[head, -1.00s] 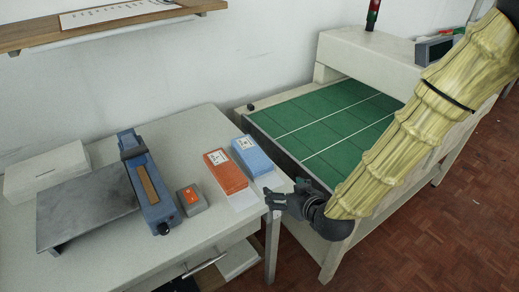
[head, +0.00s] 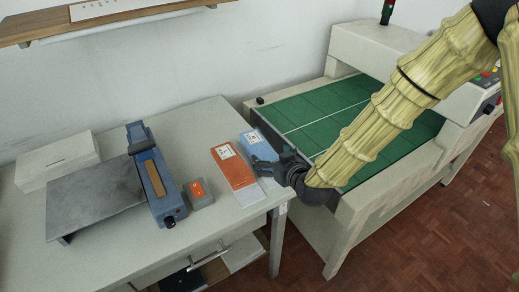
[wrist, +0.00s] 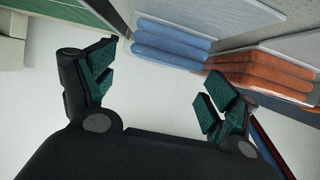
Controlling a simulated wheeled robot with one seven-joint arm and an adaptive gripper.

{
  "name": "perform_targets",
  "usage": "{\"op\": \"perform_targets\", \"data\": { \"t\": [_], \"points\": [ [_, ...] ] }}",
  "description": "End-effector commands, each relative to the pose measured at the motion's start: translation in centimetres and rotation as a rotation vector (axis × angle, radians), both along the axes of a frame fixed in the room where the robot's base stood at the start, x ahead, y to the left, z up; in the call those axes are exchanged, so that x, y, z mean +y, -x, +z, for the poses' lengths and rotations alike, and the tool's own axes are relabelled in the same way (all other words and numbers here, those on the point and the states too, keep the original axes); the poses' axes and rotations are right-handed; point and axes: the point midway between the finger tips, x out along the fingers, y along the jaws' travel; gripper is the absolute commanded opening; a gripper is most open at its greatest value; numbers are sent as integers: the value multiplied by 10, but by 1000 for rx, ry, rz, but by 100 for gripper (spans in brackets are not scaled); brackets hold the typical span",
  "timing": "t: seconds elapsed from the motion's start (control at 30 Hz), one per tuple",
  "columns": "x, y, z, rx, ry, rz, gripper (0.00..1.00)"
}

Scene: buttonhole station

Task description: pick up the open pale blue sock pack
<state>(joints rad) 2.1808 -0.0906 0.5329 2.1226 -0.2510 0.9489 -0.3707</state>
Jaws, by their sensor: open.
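The pale blue sock pack (head: 258,147) lies near the right edge of the white table, partly hidden behind my gripper in the head view. In the wrist view its folded blue layers (wrist: 172,42) show just beyond the fingers, to the upper middle. My gripper (head: 262,170) is at the near end of the pack, low over the table edge. In the wrist view my gripper (wrist: 155,85) has its fingers spread wide, with nothing between them. The fingers appear apart from the pack.
An orange sock pack (head: 234,168) lies close beside the blue one on the left. A grey box with an orange button (head: 199,194) and a blue sealing device (head: 155,178) stand farther left. The green conveyor bed (head: 300,112) is to the right.

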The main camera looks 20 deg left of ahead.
Motion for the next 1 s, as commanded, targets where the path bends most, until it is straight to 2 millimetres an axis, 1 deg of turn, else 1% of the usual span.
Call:
{"op": "perform_targets", "data": {
  "t": [0.1, 0.23, 0.57, 0.6, 0.77, 0.8, 1.0],
  "points": [
    [12, -8, -6, 1, 0, 1, 87],
    [21, -17, -11, 0, 0, 1, 87],
    [24, -20, -13, 0, 0, 1, 87],
    [24, -20, -13, 0, 0, 2, 79],
    [24, -20, -13, 0, 0, 1, 50],
    [24, -20, -13, 0, 0, 1, 48],
    [24, -21, -13, 0, 0, 1, 48]
  ]
}}
